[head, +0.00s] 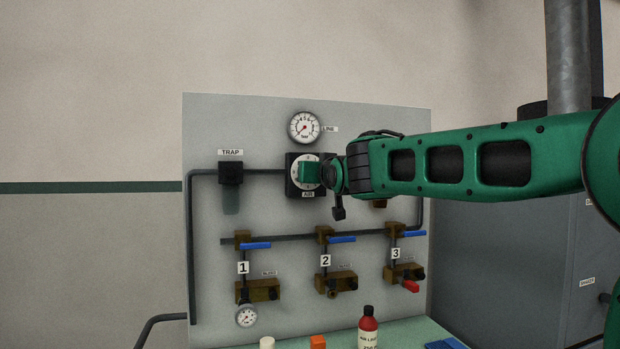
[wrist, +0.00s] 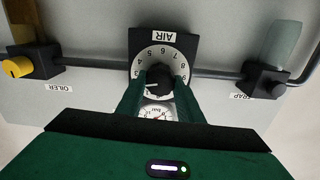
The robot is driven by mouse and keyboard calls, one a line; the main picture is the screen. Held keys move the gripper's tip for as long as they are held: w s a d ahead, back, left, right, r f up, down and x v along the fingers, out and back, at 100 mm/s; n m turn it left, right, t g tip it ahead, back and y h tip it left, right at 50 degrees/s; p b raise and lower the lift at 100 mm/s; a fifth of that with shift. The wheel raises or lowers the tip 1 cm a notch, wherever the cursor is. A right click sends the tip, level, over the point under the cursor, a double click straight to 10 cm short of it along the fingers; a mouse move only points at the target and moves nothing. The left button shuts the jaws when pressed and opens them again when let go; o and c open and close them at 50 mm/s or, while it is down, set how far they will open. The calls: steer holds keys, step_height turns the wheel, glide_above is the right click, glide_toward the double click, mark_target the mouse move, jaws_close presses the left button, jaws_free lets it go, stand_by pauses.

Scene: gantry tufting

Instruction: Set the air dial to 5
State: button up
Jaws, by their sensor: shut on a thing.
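The air dial (head: 306,176) is a black square block with a pale numbered face, mounted on the grey panel above its AIR label. In the wrist view the air dial (wrist: 144,58) appears upside down, with a dark round knob at its centre. My gripper (wrist: 159,80) is shut on this knob, one green finger on each side. In the head view my gripper (head: 318,174) reaches in from the right and covers part of the dial. The fingers hide part of the number ring, and I cannot tell which number the knob points to.
A LINE gauge (head: 304,127) with a red needle sits above the dial. The TRAP unit (head: 231,173) is left of it. Below are pipes with several blue-handled valves (head: 256,245). A red bottle (head: 368,328) stands on the bench. The wrist view shows a yellow-knobbed oiler (wrist: 35,64).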

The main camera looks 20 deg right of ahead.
steer(key=shift+d+f+m, duration=0.1)
steer(key=shift+f+m, duration=0.1)
steer(key=shift+m, duration=3.3)
steer(key=shift+d+f+m, duration=0.1)
steer(key=shift+f+m, duration=0.05)
steer(key=shift+m, duration=3.35)
steer(key=o, duration=0.9)
steer(key=shift+o, duration=0.8)
steer(key=shift+r, duration=0.1)
steer(key=s, duration=1)
steer(key=shift+s, duration=0.3)
